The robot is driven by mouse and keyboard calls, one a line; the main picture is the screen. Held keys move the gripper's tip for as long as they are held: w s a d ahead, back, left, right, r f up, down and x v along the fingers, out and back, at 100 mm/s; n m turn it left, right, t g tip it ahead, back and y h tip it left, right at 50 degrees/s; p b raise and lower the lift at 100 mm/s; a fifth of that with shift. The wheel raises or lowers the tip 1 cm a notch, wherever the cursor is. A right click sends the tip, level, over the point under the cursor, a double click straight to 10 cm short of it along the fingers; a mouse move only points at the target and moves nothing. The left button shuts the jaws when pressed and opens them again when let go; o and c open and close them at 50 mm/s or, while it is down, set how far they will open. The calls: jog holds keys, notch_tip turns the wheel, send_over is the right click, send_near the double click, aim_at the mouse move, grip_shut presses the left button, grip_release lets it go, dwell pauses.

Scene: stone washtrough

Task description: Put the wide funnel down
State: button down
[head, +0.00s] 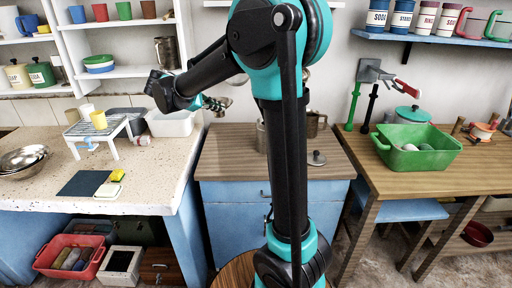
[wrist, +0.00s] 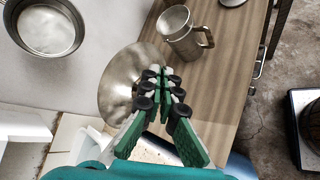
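The wide funnel is a shiny metal cone in the wrist view (wrist: 122,82). My gripper (wrist: 166,82) has its fingers nearly together at the funnel's right side and appears shut on it; the fingers hide the exact contact. In the head view my gripper (head: 217,103) is raised between the left stone counter and the wooden-topped blue cabinet, to the right of the white basin (head: 172,123). The funnel is hard to make out there.
A metal mug (wrist: 181,34) stands on the wooden top (wrist: 222,75). A round pan (wrist: 46,32) is at upper left. The cabinet top's front (head: 240,168) is clear left of my arm; a dark lid (head: 317,158) lies right. A white rack (head: 88,128) stands left.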

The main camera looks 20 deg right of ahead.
jog(key=shift+s+a+f, duration=0.1)
jog(key=shift+a+f, duration=0.05)
jog(key=shift+f, duration=3.3)
jog(key=shift+w+a+f, duration=0.1)
jog(key=shift+a+f, duration=0.05)
jog(key=shift+f, duration=3.25)
jog(key=shift+s+a+f, duration=0.1)
jog(key=shift+a+f, duration=0.05)
jog(key=shift+f, duration=3.3)
jog(key=shift+f, duration=0.15)
jog(key=c, duration=1.7)
grip_release()
